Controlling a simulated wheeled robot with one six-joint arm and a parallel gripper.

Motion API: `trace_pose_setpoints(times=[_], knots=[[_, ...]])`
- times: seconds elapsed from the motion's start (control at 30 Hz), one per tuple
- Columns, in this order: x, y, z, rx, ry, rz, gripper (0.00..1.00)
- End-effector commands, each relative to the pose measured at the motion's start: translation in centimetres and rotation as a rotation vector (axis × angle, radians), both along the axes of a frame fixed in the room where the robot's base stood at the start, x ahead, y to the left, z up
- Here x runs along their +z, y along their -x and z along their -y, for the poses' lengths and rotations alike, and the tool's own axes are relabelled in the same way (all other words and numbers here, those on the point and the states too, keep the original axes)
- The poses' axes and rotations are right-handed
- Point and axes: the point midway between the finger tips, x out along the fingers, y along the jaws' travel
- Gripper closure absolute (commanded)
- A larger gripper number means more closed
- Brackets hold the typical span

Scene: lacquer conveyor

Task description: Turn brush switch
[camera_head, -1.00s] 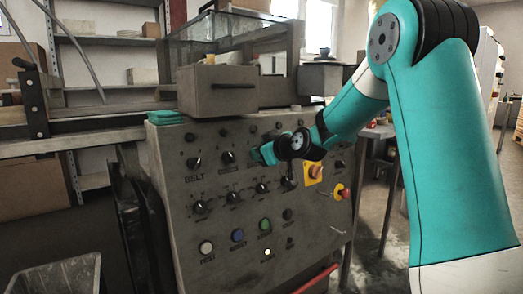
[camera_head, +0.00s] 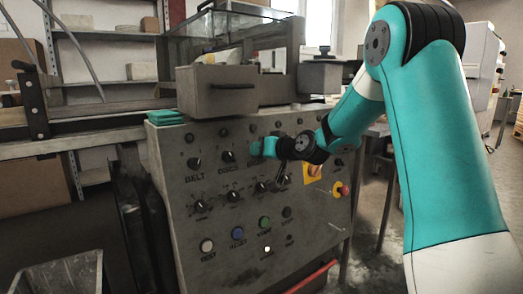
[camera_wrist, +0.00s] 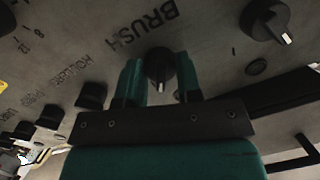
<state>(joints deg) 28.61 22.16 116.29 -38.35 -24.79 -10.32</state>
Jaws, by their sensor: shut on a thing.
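The brush switch (camera_wrist: 159,63) is a black round knob with a pale pointer mark, beside the printed word BRUSH on the grey panel. In the wrist view my gripper (camera_wrist: 159,78) has its two teal fingers on either side of this knob, shut on it. The pointer mark shows between the fingers. In the head view my gripper (camera_head: 262,148) is at the upper row of knobs on the control panel (camera_head: 190,240), and it hides the brush switch there.
Other black knobs stand close by, such as the belt knob (camera_head: 194,163) and a neighbouring knob in the wrist view (camera_wrist: 264,20). Coloured push buttons, including a blue one (camera_head: 238,234), sit lower. A red emergency button (camera_head: 341,189) is at the right.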

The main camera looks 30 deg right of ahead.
Motion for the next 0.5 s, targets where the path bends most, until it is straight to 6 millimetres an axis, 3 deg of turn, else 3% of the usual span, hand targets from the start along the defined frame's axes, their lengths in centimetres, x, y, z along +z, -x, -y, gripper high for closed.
trace_pose_setpoints(times=[0.43, 0.47, 0.5], knots=[[-0.04, 0.03, 0.02, -0.002, -0.012, -0.001, 0.91], [-0.03, 0.02, 0.02, -0.002, -0.012, -0.001, 0.65], [-0.03, 0.03, 0.02, -0.002, -0.012, -0.001, 0.56]])
